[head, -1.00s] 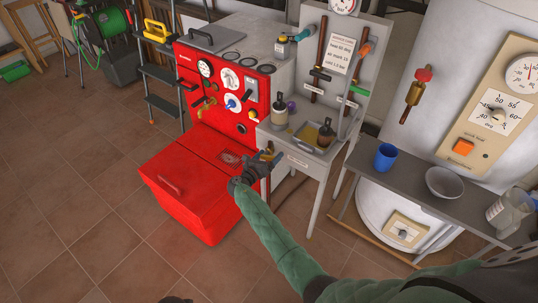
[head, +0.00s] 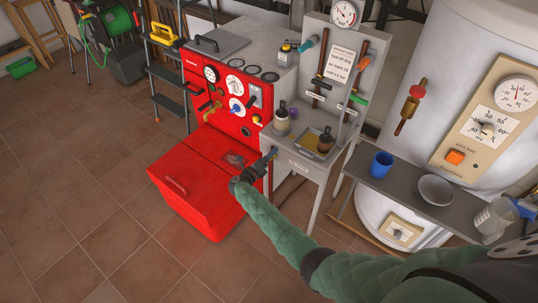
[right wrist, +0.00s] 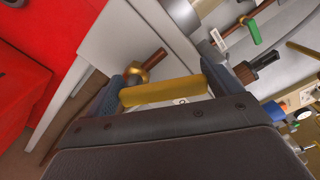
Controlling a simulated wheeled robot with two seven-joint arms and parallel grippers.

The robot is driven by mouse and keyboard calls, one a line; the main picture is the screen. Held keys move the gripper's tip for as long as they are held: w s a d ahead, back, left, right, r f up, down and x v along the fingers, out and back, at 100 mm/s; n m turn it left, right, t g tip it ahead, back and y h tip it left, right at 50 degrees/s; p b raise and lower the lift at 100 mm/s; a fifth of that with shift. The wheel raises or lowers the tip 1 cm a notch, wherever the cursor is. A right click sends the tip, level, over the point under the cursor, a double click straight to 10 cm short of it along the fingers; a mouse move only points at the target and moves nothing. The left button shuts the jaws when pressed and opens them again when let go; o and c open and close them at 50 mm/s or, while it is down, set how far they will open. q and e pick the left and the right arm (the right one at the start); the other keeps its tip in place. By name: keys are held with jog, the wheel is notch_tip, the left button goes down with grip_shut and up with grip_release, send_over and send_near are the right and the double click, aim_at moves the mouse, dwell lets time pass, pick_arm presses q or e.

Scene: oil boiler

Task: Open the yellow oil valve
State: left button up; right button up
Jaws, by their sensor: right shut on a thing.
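My right gripper (head: 268,160) reaches in front of the side table, beside the red boiler (head: 215,95). In the right wrist view, a yellow bar-shaped valve handle (right wrist: 163,92) lies across between the fingers of this gripper (right wrist: 166,86), which is shut on it. A brass ring with a brown stem (right wrist: 141,73) shows just behind the handle. In the head view the gripper hides most of the yellow handle. My left gripper is not in view.
The side table holds a tray (head: 302,146) with bottles. A panel behind it carries an orange handle (head: 364,63) and a green handle (head: 358,98). A blue cup (head: 381,164) and a bowl (head: 436,190) stand on a shelf at right.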

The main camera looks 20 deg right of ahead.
jog(key=n+p, duration=0.1)
jog(key=w+n+p, duration=0.1)
jog(key=n, duration=0.1)
jog(key=a+n+p, duration=0.1)
jog(key=shift+w+r+n, duration=0.2)
jog(key=shift+r+n, duration=0.05)
jog(key=shift+n, duration=0.05)
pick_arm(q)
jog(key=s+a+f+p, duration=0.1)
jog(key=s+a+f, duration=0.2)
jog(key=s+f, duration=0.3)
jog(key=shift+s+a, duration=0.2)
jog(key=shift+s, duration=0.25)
pick_arm(e)
jog(key=shift+w+a+f+n, duration=0.15)
jog(key=shift+w+a+n, duration=0.05)
jog(key=shift+n, duration=0.6)
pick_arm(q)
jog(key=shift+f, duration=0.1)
pick_arm(e)
jog(key=o, duration=1.1)
jog(key=shift+f, duration=0.1)
